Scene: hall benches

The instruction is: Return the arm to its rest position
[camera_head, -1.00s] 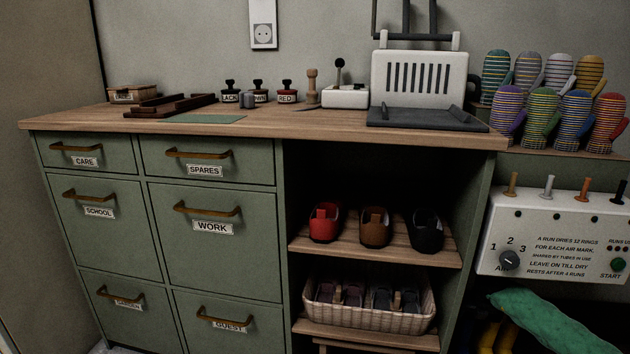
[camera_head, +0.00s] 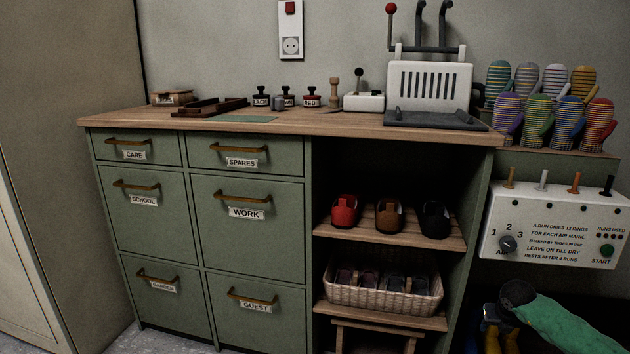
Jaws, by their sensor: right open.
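My right arm, in a green covering, comes in at the bottom right corner of the head view. Its dark grey end, my right gripper (camera_head: 516,292), is low below the white dryer box and in front of the dark space there. The gripper is open; its fingers are hard to make out and nothing shows held in it. It appears apart from the cabinet (camera_head: 250,180), to the right of its open shelves. My left gripper is not in view.
Shoes and a basket (camera_head: 375,299) fill the open shelves. Floor (camera_head: 165,340) shows at lower left.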

